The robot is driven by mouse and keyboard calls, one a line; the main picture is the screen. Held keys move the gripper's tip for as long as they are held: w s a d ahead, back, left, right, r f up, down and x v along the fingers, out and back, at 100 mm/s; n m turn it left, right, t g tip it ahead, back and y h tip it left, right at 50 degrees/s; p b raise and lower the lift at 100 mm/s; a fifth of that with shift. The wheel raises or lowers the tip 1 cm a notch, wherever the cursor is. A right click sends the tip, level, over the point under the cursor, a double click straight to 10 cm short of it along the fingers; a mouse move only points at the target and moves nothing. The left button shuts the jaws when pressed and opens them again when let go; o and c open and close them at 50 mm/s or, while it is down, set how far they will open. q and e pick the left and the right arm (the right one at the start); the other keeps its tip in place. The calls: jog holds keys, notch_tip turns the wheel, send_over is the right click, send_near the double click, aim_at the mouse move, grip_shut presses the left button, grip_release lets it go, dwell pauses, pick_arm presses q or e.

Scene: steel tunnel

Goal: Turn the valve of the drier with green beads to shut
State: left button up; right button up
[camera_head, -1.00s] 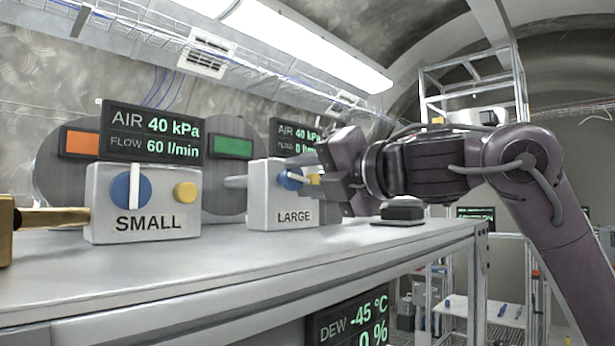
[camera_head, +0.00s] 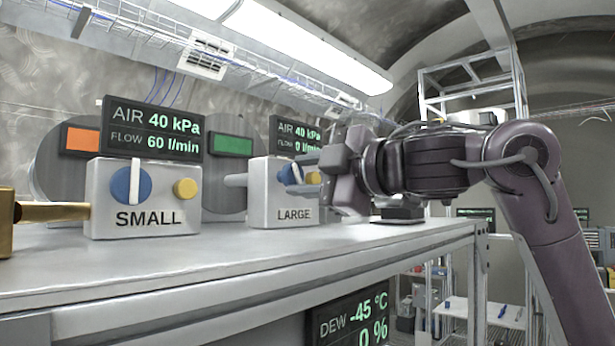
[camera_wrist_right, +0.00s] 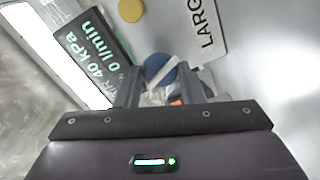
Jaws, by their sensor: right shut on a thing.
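A green bead window (camera_head: 231,145) shows on a grey round drier, and an orange window (camera_head: 81,140) on the one to its left. The box labelled LARGE (camera_head: 270,214) has a blue round valve knob (camera_head: 285,174), mostly behind my right gripper (camera_head: 303,174). In the right wrist view, the blue knob (camera_wrist_right: 155,65) with its white slanting bar lies between my fingers (camera_wrist_right: 160,88); they are shut on the knob's bar. The box labelled SMALL (camera_head: 105,215) has a blue knob (camera_head: 120,184) with its white bar upright. My left gripper is not in view.
The display above LARGE (camera_head: 287,128) reads 0 l/min; the one above SMALL (camera_head: 151,128) reads 60 l/min. Each box has a yellow button. A brass fitting (camera_head: 50,212) stands at the left. The bench front (camera_head: 230,262) is clear.

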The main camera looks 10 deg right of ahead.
jog(key=shift+m, duration=1.6)
jog(key=o, duration=1)
jog(key=shift+s+d+f+b, duration=0.1)
jog(key=shift+s+d+b, duration=0.25)
jog(key=shift+b, duration=0.25)
jog(key=b+v, duration=0.2)
jog(key=v, duration=0.3)
jog(key=shift+s+d+b, duration=0.15)
jog(key=shift+s+b, duration=0.15)
jog(key=shift+b, duration=0.05)
jog(key=shift+s+d, duration=0.3)
jog(key=shift+s, duration=0.2)
